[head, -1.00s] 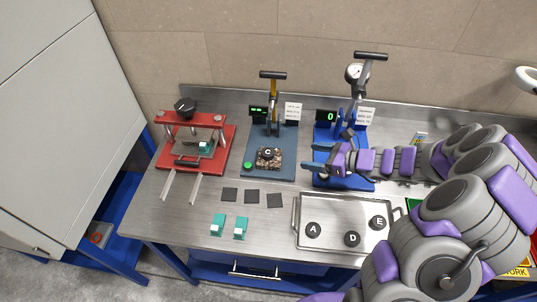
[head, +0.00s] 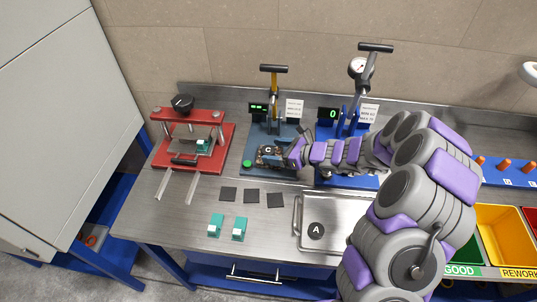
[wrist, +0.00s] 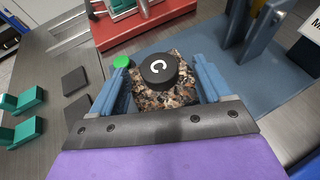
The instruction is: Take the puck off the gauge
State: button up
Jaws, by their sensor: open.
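The black puck marked C (head: 268,150) sits on a speckled granite-like block on the blue-grey gauge (head: 256,130) at the middle of the bench. In the wrist view the puck (wrist: 158,70) lies on top of the speckled block (wrist: 165,97), between and slightly beyond the fingertips. My gripper (wrist: 161,75) is open, with one blue finger on each side of the block. In the head view my gripper (head: 272,153) reaches in from the right, low over the gauge. Whether the fingers touch the block or puck cannot be told.
A red press (head: 195,145) stands to the left, a blue gauge with a dial (head: 345,130) to the right. Black squares (head: 252,196) and teal blocks (head: 215,225) lie in front. A metal tray (head: 298,225) holds puck A (head: 316,231); bins (head: 500,230) stand at right.

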jog(key=shift+x, duration=0.8)
jog(key=shift+s+r, duration=0.1)
jog(key=shift+c, duration=0.3)
jog(key=c, duration=1.2)
jog(key=shift+o, duration=0.2)
jog(key=shift+r, duration=0.15)
